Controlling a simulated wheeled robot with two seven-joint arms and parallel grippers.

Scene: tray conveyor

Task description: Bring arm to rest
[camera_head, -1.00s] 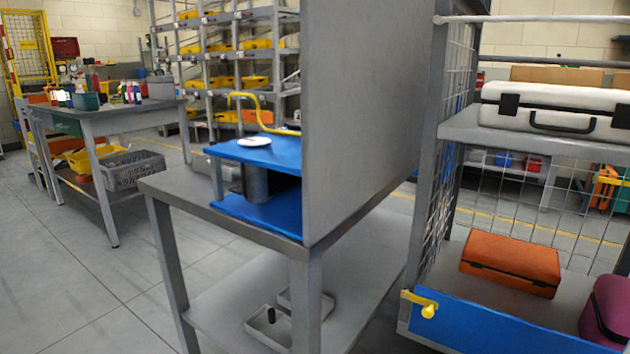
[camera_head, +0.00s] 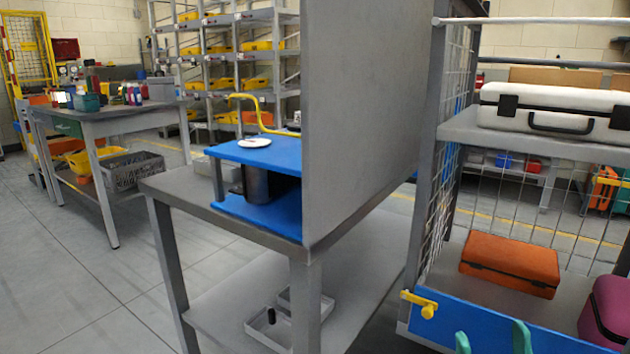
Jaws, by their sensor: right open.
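My right gripper (camera_head: 492,340) shows at the bottom edge of the head view, at the right. Only its two green fingertips are in frame, set apart, with nothing seen between them. They stand in front of the blue front panel (camera_head: 487,317) of the wire-sided rack. The rest of the right arm is below the frame. My left gripper and arm are not in view.
The rack holds an orange case (camera_head: 510,264), a purple case (camera_head: 607,310) and a white case (camera_head: 552,108). A yellow latch (camera_head: 420,303) sticks out at its left corner. A grey table (camera_head: 166,190) with a tall grey panel (camera_head: 365,110) stands left. Floor at left is clear.

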